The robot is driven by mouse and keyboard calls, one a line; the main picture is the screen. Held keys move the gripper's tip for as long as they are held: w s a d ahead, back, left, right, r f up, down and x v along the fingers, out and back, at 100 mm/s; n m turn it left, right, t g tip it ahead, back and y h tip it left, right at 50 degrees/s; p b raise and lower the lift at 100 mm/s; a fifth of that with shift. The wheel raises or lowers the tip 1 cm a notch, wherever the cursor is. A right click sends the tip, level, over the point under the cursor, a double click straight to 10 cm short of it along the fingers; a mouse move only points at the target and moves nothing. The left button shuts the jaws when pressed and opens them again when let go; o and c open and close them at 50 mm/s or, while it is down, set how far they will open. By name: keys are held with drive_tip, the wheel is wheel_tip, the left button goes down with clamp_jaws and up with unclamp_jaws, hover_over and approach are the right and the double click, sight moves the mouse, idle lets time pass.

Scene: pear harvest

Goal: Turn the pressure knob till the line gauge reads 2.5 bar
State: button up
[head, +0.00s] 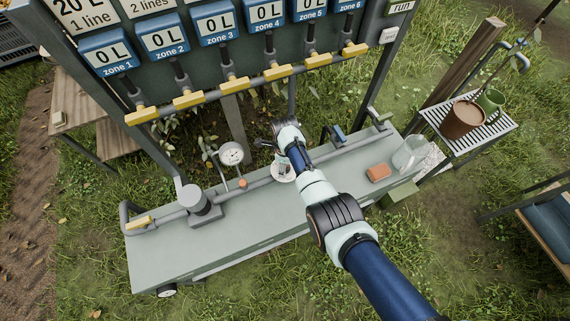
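A round white-faced gauge (231,153) stands above the pipe on the grey-green bench; its reading is too small to make out. A small orange-brown knob-like part (243,183) sits on the pipe just below and right of the gauge. A round white disc with markings (282,175) lies farther right on the bench, partly covered by my arm; I cannot tell which part is the pressure knob. My gripper (279,163) is over or beside this disc, right of the gauge. Its fingers are too small and too hidden to show whether they are open or touching anything.
Yellow-handled zone valves (235,87) hang above the bench's back edge. A grey cylinder (196,198) stands at the bench's left. An orange block (378,172) and a clear container (409,153) sit at its right. The bench's front left (165,260) is clear.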

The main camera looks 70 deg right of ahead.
drive_tip(key=shift+r, duration=0.1)
wheel_tip(320, 180, up, 12)
idle(0.4)
idle(0.5)
